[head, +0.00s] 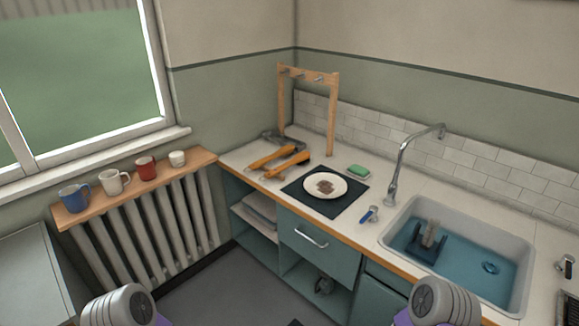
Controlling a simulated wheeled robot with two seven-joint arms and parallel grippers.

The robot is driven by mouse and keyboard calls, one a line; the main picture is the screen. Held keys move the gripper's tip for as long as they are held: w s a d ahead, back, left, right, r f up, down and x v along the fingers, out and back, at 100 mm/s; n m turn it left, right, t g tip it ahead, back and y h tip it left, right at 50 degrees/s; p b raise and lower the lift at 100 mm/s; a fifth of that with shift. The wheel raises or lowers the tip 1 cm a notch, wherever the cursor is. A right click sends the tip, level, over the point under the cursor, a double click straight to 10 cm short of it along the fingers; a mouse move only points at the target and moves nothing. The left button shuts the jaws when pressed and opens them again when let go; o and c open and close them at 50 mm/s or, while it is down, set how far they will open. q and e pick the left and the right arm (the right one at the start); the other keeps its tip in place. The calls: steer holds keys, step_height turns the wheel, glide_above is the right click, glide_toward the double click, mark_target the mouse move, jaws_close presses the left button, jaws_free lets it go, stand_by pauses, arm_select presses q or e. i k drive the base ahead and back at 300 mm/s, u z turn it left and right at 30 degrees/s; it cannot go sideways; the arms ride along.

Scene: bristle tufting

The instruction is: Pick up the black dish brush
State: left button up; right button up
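I cannot single out a black dish brush for certain. Two tools with orange handles lie on the counter below the wooden hook rack (333,115). The rear orange-handled tool (263,159) and the front one (286,166) lie close together, and a dark grey head shows at the back of the pair. A dark object (428,238) with a grey upper part sits in the sink, too small to name. Another dark object (323,286) lies in the lower open shelf. Only round grey parts of my arms show at the bottom edge; neither gripper is in view.
A plate with brown residue (337,187) lies on a black mat (297,190), with a green sponge (358,170) behind. A blue-handled item (369,214) lies near the sink (397,219). Several mugs stand on the wooden shelf (72,214) above the radiator.

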mark_target(302, 157)
steer(key=u, duration=0.45)
steer(key=i, duration=0.9)
steer(key=u, duration=0.4)
